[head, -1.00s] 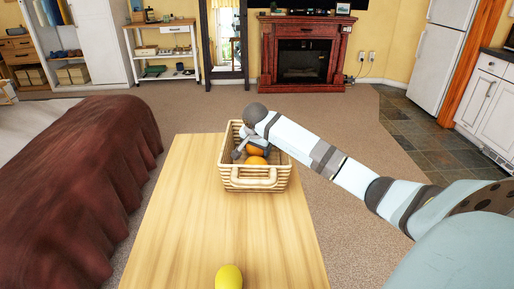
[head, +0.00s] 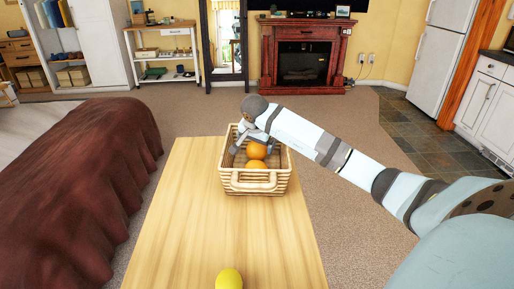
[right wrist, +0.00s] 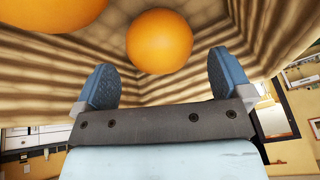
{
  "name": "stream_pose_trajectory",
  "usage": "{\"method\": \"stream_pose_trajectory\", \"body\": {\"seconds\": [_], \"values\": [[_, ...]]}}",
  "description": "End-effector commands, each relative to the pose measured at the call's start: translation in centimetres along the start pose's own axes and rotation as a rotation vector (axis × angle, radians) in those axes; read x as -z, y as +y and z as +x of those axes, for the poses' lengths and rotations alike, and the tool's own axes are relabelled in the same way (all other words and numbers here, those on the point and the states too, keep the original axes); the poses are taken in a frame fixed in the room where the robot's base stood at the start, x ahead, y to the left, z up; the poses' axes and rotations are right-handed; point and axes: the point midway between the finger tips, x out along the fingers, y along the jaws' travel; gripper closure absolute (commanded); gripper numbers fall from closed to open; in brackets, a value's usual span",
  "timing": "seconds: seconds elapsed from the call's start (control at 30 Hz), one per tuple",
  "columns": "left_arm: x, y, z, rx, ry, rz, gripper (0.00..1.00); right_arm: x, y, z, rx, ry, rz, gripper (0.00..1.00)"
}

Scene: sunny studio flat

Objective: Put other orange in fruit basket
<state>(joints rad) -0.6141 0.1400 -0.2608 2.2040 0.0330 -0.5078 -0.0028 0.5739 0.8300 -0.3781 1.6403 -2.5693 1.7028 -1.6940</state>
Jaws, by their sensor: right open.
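The fruit basket (head: 257,184) is a woven, light-brown basket at the far end of the wooden table. Two oranges are inside it: one (head: 256,151) towards the middle and another (head: 256,165) nearer the front wall, partly hidden by the rim. The right wrist view also shows one orange (right wrist: 159,41) ahead of the fingers and the other (right wrist: 50,12) cut off at the upper left. My right gripper (right wrist: 160,82) is open and empty, its fingers apart with no orange between them. In the head view it (head: 243,141) is at the basket's left side, partly hidden by my wrist. My left gripper is out of view.
A yellow fruit (head: 229,279), possibly a lemon, lies at the near edge of the wooden table (head: 215,225). The tabletop between it and the basket is clear. A brown-covered bed (head: 75,185) stands to the left.

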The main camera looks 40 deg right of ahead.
Motion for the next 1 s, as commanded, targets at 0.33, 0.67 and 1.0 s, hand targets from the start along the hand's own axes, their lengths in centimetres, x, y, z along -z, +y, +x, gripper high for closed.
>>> {"method": "stream_pose_trajectory", "body": {"seconds": [0.33, 0.67, 1.0], "values": [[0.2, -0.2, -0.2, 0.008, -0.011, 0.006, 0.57, 0.1, -0.1, -6.4, 0.001, 0.001, -0.001, 0.03], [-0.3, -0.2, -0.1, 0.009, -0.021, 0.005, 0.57, 0.0, 0.0, -7.3, -0.001, 0.0, 0.0, 0.03], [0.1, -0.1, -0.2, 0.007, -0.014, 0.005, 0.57, 0.0, 0.0, -7.3, -0.001, -0.001, 0.0, 0.03]]}}
